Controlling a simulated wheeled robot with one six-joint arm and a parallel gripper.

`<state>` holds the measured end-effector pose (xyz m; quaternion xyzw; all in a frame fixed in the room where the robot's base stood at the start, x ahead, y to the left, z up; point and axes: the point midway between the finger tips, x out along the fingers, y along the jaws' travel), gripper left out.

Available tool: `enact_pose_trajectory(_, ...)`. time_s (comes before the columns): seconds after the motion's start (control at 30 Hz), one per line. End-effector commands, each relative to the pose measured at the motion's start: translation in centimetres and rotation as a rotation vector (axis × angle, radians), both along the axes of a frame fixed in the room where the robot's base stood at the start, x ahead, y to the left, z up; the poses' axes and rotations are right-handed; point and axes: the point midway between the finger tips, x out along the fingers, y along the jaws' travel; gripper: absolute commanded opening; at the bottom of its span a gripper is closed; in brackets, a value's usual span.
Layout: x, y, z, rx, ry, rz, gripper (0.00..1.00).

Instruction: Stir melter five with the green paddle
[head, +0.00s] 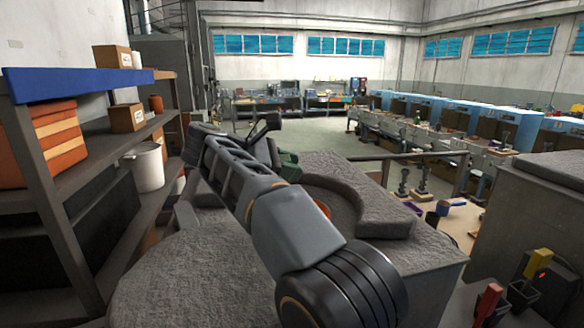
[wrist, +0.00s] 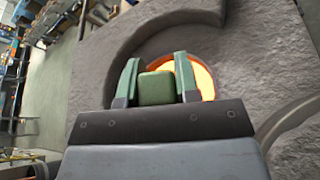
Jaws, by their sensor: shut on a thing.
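My gripper (wrist: 157,72) is shut on the green paddle (wrist: 156,88), whose blocky green end sits between the two green fingers in the wrist view. The paddle's lower part is hidden. Just beyond the fingers is the round opening of a rough grey melter (wrist: 265,45), with a bright orange glow (wrist: 207,82) inside. In the head view the melter (head: 385,215) has a curved raised rim, and my arm covers part of the opening. Green shows near the gripper (head: 287,163) there. I see no number on the melter. I cannot tell whether the paddle touches the melt.
A shelf (head: 60,190) with boxes and a white bucket (head: 148,166) stands close on the left. A grey block (head: 535,215) and red and yellow handles (head: 488,300) are at the right. A rail (head: 420,157) and a row of blue-topped machines (head: 455,115) lie beyond.

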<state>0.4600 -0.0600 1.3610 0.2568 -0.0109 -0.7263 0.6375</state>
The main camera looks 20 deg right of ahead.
Motion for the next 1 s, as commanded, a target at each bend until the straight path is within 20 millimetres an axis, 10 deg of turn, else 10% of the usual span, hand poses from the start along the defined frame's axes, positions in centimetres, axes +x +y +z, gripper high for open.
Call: enact_pose_trajectory(1.0,-4.1,-0.5,0.1,0.000,-0.001,0.000,0.06)
